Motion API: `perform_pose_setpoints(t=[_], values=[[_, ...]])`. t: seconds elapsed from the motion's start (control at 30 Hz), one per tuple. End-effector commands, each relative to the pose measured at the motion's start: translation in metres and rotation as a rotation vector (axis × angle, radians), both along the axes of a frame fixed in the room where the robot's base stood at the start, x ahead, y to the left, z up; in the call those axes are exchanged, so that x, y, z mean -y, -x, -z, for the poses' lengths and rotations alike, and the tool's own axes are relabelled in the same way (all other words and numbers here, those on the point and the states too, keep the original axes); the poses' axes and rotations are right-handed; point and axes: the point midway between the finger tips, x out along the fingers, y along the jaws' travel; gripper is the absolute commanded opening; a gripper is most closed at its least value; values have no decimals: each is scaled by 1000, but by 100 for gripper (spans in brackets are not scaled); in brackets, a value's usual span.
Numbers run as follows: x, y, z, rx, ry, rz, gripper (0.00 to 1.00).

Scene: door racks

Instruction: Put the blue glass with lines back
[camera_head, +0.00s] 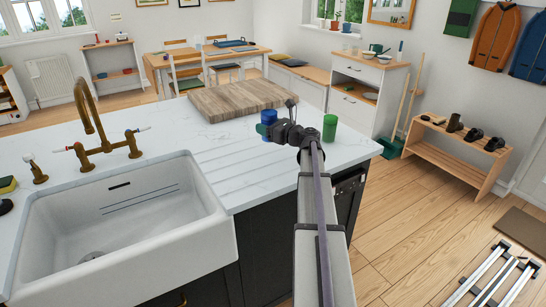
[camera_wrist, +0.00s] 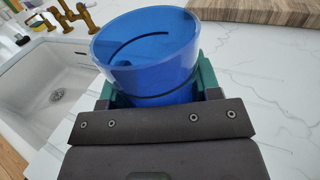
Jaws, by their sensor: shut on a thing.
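The blue glass (camera_wrist: 148,50) fills the upper middle of the wrist view, with its open rim tilted towards the camera and a dark line around it. It also shows in the head view (camera_head: 269,116), just above or on the white countertop. My gripper (camera_wrist: 152,92) is shut on the glass, with green fingers on both sides of it. In the head view my gripper (camera_head: 267,129) is at the counter, partly hidden by its own wrist. I cannot tell whether the glass touches the counter.
A green cup (camera_head: 329,128) stands on the counter (camera_head: 350,150) just right of my gripper. A wooden board (camera_head: 238,98) lies behind the glass. The white sink (camera_head: 125,225) and brass tap (camera_head: 92,125) are to the left. Bare countertop lies between sink and board.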

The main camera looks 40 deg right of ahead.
Motion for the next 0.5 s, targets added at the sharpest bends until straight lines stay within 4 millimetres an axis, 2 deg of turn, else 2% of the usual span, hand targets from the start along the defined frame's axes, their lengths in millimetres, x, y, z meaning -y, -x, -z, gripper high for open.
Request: perform_pose_setpoints(t=[0.03,0.1,0.17,0.3,0.5], values=[[0,0,28,0,0,0,27],[0,0,43,0,0,-1,27],[0,0,49,0,0,-1,27],[0,0,47,0,0,-1,27],[0,0,85,0,0,-1,27]])
